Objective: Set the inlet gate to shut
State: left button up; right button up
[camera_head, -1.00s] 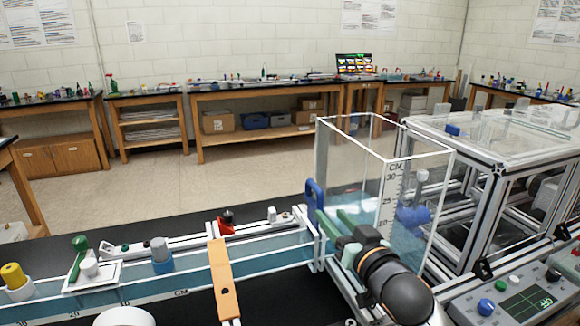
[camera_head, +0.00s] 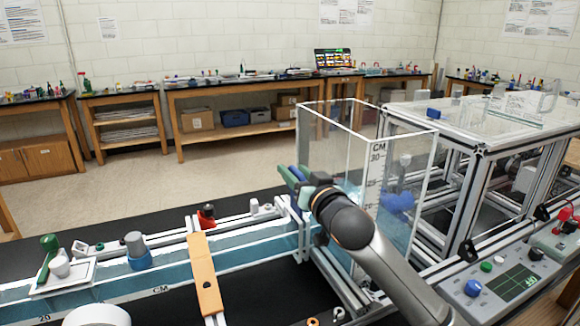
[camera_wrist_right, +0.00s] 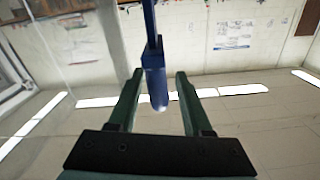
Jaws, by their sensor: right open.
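The inlet gate's blue handle (camera_head: 303,169) stands at the right end of the water channel (camera_head: 262,246), beside the clear tank. My right gripper (camera_head: 286,176) is at the handle, with its green fingers pointing left and partly covering it. In the right wrist view the handle (camera_wrist_right: 154,62) runs down between the two open fingers (camera_wrist_right: 159,76), with a gap visible on each side. The fingers are not closed on it. The gate plate is hard to make out behind my arm. My left gripper is not in view.
The clear tank (camera_head: 420,165) with a centimetre scale stands close to my right arm. An orange bar (camera_head: 206,275) crosses the channel. A control box (camera_head: 500,290) with knobs and a screen lies at the lower right. The floor behind the channel is clear.

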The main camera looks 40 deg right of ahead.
jog(key=shift+x, duration=1.45)
grip_shut()
dwell(0.4)
